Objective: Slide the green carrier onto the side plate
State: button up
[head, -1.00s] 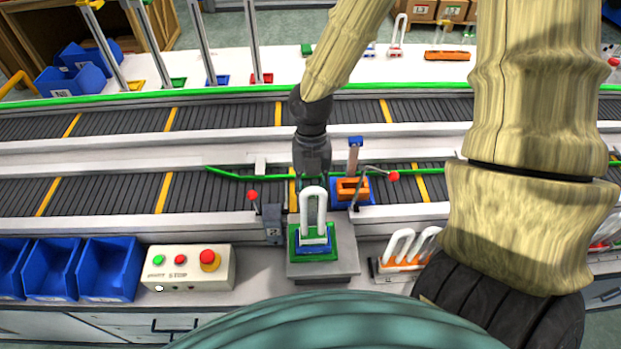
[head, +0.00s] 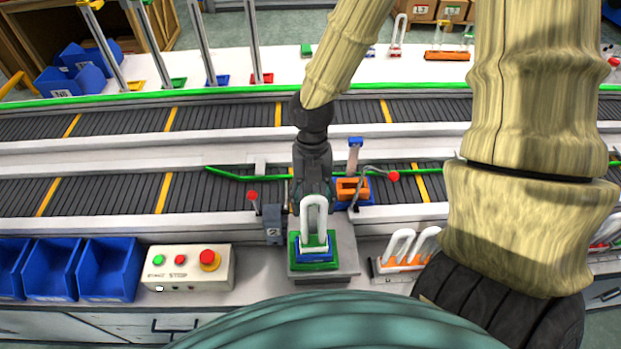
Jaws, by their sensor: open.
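The green carrier (head: 318,266) sits on the grey side plate (head: 345,262), near the plate's left and front part. It bears a blue base (head: 314,254) with a white upright loop (head: 314,212). My gripper (head: 313,196) is just behind the white loop, pointing down; its fingertips are partly hidden by the loop. It is open, and I cannot tell whether it touches the carrier.
Behind the gripper, an orange part (head: 352,189) sits on a blue carrier on the near conveyor (head: 110,193). A post marked 2 (head: 273,224) stands left of the plate. A control box (head: 188,268) and blue bins (head: 108,268) are farther left. A rack of white loops (head: 400,254) is at right.

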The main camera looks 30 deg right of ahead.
dwell(0.4)
jog(key=p+v, duration=0.2)
jog(key=s+p+v, duration=0.1)
jog(key=p+v, duration=0.3)
jog(key=shift+s+a+r, duration=0.1)
jog(key=shift+a+r, duration=0.25)
jog(key=shift+s+p+v, duration=0.25)
jog(key=shift+p+v, duration=0.65)
jog(key=shift+v, duration=0.25)
notch_tip(320, 180, up, 3)
jog(key=shift+a+r, duration=0.1)
jog(key=shift+a, duration=0.05)
